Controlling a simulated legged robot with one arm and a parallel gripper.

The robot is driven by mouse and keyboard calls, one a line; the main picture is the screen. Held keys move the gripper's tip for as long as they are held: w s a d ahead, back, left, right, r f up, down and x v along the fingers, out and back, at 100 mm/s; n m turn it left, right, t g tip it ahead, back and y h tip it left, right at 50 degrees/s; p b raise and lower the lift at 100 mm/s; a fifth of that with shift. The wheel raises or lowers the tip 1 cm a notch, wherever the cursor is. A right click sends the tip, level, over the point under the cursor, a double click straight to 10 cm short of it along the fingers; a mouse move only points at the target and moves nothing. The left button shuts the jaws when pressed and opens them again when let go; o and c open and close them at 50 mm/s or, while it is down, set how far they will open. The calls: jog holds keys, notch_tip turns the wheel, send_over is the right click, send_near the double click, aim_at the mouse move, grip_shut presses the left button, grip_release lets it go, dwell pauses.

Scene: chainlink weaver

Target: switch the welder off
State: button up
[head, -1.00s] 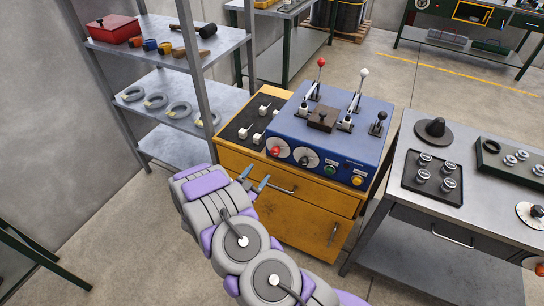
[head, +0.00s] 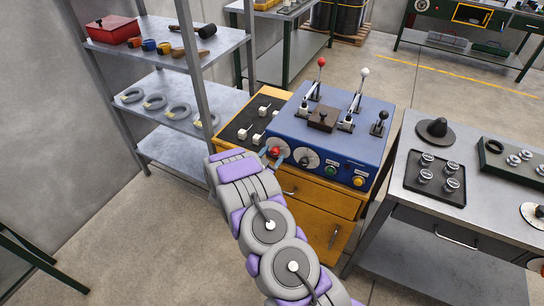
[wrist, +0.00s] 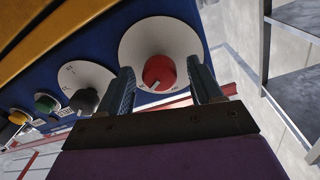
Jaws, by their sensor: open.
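The welder (head: 345,118) is a blue box with levers on top, set on a yellow cabinet. A red rotary knob (head: 275,152) on a pale round dial sits at the left of its front panel. The red knob also shows in the wrist view (wrist: 159,71), its pale mark pointing down and slightly left; the dial's small lettering is too small to read surely. My gripper (head: 272,159) is open at this knob. In the wrist view its two fingers (wrist: 163,88) stand on either side of the knob with visible gaps.
A black knob on a second dial (head: 307,158), a green button (head: 330,170) and a yellow button (head: 358,180) sit right of the red knob. A metal shelf (head: 170,98) stands left, a metal table (head: 478,215) right.

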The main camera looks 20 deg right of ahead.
jog(key=shift+c, duration=0.4)
jog(key=c, duration=1)
jog(key=shift+r+n+p, duration=0.1)
jog(key=shift+n+p, duration=0.3)
jog(key=shift+p, duration=0.2)
jog(key=shift+r+n+p, duration=0.1)
jog(key=shift+n+p, duration=0.9)
jog(key=shift+p, duration=0.25)
jog(key=n+p, duration=0.2)
jog(key=shift+n, duration=0.3)
jog(key=n+p, duration=0.2)
jog(key=n, duration=0.1)
jog(key=shift+n, duration=0.3)
jog(key=shift+w+a+n+p, duration=0.1)
jog(key=shift+n+p, duration=0.3)
jog(key=shift+n, duration=1.1)
